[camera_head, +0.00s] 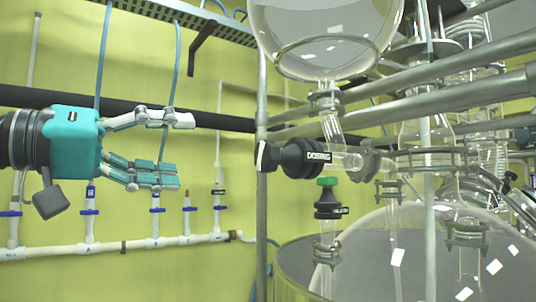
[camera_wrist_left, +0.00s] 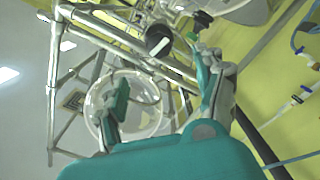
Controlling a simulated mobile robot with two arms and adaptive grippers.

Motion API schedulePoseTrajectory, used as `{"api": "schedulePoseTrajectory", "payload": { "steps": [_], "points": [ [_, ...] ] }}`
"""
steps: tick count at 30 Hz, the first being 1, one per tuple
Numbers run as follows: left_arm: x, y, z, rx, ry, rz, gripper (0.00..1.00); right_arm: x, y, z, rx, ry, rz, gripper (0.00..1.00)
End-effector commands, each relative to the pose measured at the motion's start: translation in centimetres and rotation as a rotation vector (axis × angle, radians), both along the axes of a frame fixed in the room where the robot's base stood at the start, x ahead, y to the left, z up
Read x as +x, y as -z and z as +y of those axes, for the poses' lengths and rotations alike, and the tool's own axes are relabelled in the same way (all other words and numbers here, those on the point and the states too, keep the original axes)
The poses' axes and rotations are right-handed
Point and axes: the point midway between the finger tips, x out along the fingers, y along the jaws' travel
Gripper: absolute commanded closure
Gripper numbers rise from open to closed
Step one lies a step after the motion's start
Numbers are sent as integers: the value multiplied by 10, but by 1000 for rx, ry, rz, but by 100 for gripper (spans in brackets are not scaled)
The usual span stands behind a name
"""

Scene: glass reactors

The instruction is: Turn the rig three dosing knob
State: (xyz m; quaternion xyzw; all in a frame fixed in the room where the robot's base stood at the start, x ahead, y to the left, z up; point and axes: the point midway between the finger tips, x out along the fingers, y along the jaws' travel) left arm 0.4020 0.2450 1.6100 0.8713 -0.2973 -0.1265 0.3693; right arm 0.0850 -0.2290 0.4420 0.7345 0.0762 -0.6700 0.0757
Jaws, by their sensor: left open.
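The black dosing knob (camera_head: 268,155) faces left on a black valve body lettered "DOSING", below the large round glass vessel. In the left wrist view the dosing knob (camera_wrist_left: 158,41) shows as a black disc with a white bar, beyond the fingers. My left gripper (camera_head: 187,148) is teal and white, comes in from the left and is open and empty. It is to the left of the knob with a clear gap between them. Its fingers also show in the left wrist view (camera_wrist_left: 165,90). My right gripper is not in view.
A green-topped black valve (camera_head: 328,198) sits just below the dosing valve. A vertical metal post (camera_head: 262,215) stands right by the knob. Glass vessels (camera_head: 325,35) and metal rails fill the right. White pipes (camera_head: 120,245) run along the yellow wall.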

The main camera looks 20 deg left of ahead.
Motion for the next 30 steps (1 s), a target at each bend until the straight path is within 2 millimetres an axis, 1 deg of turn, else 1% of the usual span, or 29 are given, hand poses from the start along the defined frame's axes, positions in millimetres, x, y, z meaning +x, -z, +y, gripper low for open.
{"api": "schedulePoseTrajectory", "payload": {
  "steps": [1, 12, 18, 21, 24, 30],
  "points": [
    [8, -2, -7, 2, 4, 3, 29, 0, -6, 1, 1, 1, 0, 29],
    [72, -4, -58, -4, 6, 5, 29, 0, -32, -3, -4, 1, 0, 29],
    [101, -3, -80, -4, 6, 4, 29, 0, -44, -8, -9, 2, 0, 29],
    [111, -2, -87, -5, 5, 5, 29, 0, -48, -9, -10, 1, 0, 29],
    [118, -2, -92, -6, 4, 3, 29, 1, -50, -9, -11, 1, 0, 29],
    [121, 0, -94, -6, 4, 4, 29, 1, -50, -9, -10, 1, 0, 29]
  ]
}}
